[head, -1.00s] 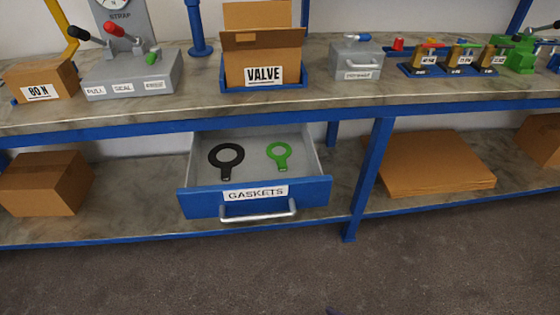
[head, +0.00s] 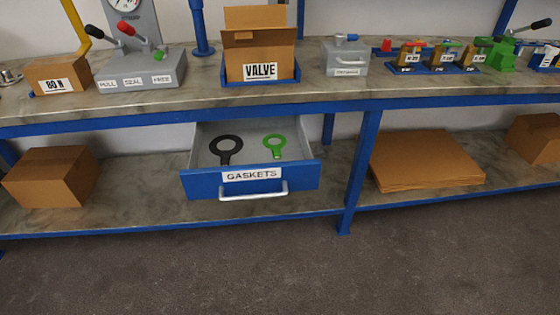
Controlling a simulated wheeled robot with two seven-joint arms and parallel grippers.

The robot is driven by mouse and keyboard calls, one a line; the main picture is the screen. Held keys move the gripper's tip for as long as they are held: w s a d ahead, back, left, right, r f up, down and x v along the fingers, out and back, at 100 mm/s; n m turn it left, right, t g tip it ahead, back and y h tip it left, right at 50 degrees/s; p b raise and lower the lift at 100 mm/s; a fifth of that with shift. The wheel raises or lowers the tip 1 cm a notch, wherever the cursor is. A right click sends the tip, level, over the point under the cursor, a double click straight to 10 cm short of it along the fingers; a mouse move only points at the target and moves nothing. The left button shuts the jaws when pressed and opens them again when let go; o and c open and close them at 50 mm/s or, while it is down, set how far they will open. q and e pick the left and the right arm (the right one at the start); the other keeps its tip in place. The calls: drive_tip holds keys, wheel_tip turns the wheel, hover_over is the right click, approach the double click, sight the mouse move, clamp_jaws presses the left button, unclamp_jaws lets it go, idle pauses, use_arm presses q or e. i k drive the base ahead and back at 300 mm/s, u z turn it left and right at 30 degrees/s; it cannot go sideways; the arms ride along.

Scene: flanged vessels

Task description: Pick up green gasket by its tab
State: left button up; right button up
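The green gasket (head: 281,142) is a flat ring with a short tab (head: 277,155) pointing toward the drawer front. It lies on the floor of the open grey drawer with a blue front (head: 302,177), labelled GASKETS. A larger black gasket (head: 239,143) with its own tab lies to its left in the same drawer, apart from it. Neither of my grippers shows in the head view.
The bench top (head: 190,98) overhangs the drawer's back. A blue leg (head: 358,175) stands right of the drawer. Cardboard boxes lie on the lower shelf, one at left (head: 52,177) and flat sheets (head: 425,160) at right. The floor in front is clear.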

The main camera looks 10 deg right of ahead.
sight(275, 144)
drive_tip(key=z, duration=0.05)
drive_tip(key=k, duration=0.15)
drive_tip(key=u, duration=1.6)
drive_tip(key=i, duration=1.25)
drive_tip(key=z, duration=1.7)
